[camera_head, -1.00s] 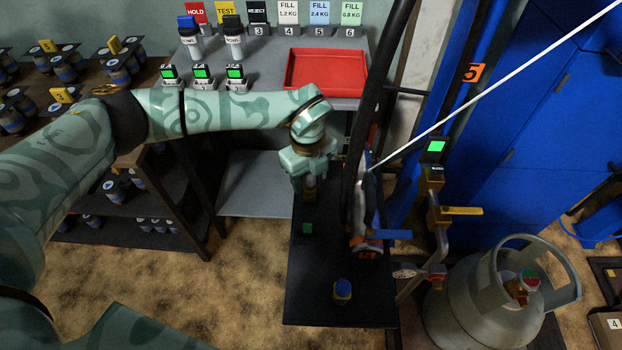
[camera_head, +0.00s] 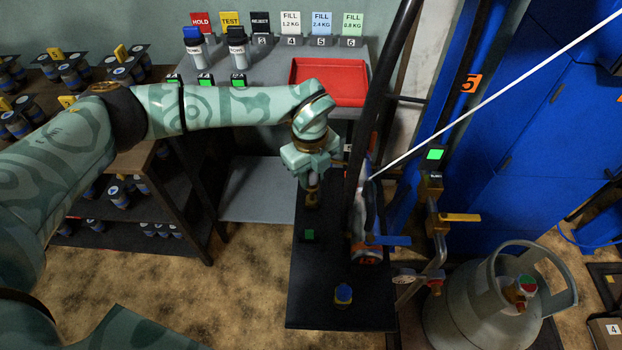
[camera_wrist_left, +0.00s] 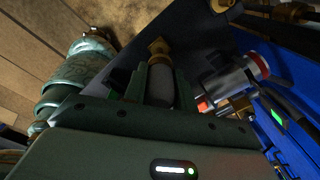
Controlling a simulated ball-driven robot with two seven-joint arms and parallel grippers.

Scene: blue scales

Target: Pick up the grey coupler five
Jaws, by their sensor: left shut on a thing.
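My left gripper (camera_head: 312,182) is above the far part of the black bench (camera_head: 330,295). It is shut on the grey coupler (camera_wrist_left: 160,84), a grey cylinder with a brass end. In the left wrist view the coupler stands between the two green fingers (camera_wrist_left: 160,90), its brass tip pointing away from the palm. In the head view the coupler's brass lower end (camera_head: 312,200) shows below the fingers. Whether it clears the bench is hard to tell. Any number on it is not legible. My right gripper is not in view.
A dark hose (camera_head: 366,130) and a blue-handled valve (camera_head: 388,240) stand just right of the gripper. A gas cylinder (camera_head: 490,310) stands at right. A red tray (camera_head: 328,82) lies on the grey table behind.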

